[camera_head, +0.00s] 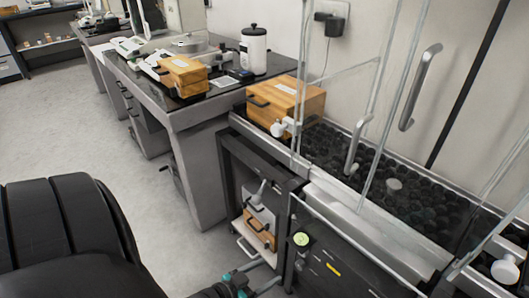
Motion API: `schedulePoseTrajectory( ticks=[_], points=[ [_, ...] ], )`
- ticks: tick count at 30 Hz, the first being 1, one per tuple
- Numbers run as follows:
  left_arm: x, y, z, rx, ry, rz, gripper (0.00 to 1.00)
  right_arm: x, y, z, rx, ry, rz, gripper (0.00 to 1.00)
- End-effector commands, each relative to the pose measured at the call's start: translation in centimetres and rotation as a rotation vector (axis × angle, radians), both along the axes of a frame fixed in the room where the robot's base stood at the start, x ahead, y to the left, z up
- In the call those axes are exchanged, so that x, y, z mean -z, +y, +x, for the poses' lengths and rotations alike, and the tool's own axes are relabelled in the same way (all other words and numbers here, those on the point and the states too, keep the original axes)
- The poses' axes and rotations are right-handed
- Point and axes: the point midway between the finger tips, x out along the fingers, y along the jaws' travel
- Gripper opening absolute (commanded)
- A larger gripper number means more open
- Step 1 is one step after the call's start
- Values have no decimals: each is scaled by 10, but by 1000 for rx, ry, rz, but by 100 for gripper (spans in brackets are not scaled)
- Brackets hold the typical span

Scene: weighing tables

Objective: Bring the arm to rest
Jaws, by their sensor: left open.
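My left arm (60,235) is a large black ribbed link that fills the lower left of the head view. My left gripper (268,273) shows at the bottom edge, dark with teal parts and two pale fingers. The fingers are apart, with nothing seen between them. In the picture, the gripper lies just below a low shelf unit in the dark frame under the glass-fronted bench. The rest of its wrist is cut off by the frame's edge. My right gripper is out of view.
A glass-fronted bench (350,208) with dark round pieces stands at right. A wooden box (286,100) sits at its left end. A grey table (197,117) holds another wooden box (181,76) and a white canister (254,52). The floor (120,150) at left is clear.

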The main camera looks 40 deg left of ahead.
Motion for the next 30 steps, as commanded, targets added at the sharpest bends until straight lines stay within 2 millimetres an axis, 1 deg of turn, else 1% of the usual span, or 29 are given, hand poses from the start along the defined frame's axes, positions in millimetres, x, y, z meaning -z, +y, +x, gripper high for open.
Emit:
schedulePoseTrajectory(
  ticks=[11,14,16,20,24,26,27,30],
  points=[
    [1,0,-1,-2,7,1,74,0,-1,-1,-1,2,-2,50],
    [10,-1,-7,-9,51,14,74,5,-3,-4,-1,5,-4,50],
    [22,-3,-17,-19,115,31,74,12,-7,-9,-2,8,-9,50],
    [53,-8,-47,-32,291,79,74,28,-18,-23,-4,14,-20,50],
    [85,-19,-90,-24,501,132,74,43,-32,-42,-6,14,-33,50],
    [96,-25,-111,-13,591,154,74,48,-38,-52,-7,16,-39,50],
    [102,-29,-125,-5,649,166,74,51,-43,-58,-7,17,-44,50],
    [113,-39,-156,21,778,195,74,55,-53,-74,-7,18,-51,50]
  ],
)
